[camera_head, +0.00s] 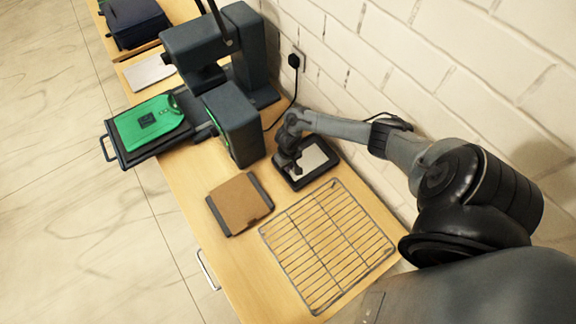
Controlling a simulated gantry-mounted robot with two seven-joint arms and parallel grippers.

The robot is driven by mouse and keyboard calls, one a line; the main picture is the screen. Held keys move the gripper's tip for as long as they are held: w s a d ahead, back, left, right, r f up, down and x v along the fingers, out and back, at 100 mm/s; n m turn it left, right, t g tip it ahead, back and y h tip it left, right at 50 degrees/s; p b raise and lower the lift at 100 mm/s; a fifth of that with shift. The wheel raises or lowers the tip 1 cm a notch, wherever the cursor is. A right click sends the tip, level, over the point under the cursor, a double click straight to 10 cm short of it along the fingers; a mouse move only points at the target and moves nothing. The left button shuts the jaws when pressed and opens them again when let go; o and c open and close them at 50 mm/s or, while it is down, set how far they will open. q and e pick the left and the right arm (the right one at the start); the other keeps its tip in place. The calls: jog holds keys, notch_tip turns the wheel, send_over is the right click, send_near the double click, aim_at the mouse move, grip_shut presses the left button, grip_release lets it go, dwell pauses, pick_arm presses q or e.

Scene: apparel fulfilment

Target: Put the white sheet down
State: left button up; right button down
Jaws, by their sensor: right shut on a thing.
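My right gripper (287,160) reaches in from the right along the wall and is low over a small dark tray (297,184) on the wooden table. A white sheet (312,160) shows at this tray, beside my fingers. The gripper is shut on the sheet's left side; the fingertips are small and dark, so the exact grip is hard to see. I cannot tell whether the sheet rests fully in the tray. My left gripper is not in view.
A wire rack (326,243) lies at the front of the table, beside a brown board (240,203). A dark press machine (235,123) stands behind, with a green garment (150,122) on its platen. Another pale sheet (150,73) lies farther back. A brick wall (440,60) bounds the right.

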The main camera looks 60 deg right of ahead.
jog(key=c, duration=1.3)
grip_release()
